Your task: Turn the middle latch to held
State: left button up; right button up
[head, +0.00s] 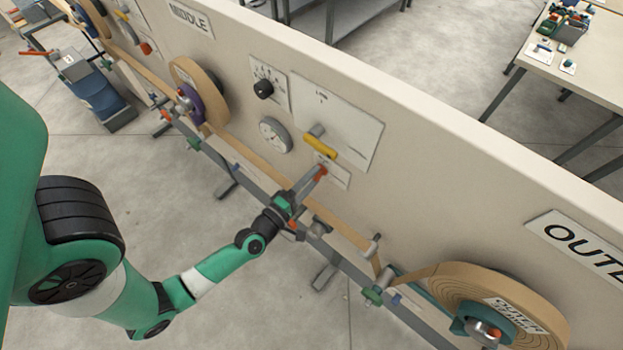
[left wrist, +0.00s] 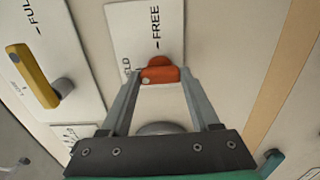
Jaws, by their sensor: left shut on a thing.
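The middle latch is a small orange-red lever (head: 321,171) on the panel, to the right of the reel under the MIDDLE sign (head: 190,18). My left gripper (head: 310,182) reaches up to it from below. In the left wrist view the latch (left wrist: 160,74) sits between the tips of the two fingers, which are shut on it. Its white label plate (left wrist: 148,30) reads FREE, with a partly covered word ending in "LD" beside the latch. I cannot tell which mark the latch points to. My right gripper is not in view.
A yellow handle (head: 320,147) sits just above the latch; it also shows in the left wrist view (left wrist: 34,75). A black knob (head: 263,89) and a gauge (head: 274,135) are to its left. A tan strip and metal rail run below. The outer reel (head: 520,300) is at lower right.

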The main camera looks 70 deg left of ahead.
pick_arm(q)
jog(key=o, duration=1.4)
jog(key=shift+c, duration=0.2)
jog(key=p+v, duration=0.1)
jog(key=v, duration=1)
jog(key=shift+s, duration=0.3)
jog(key=shift+d, duration=0.15)
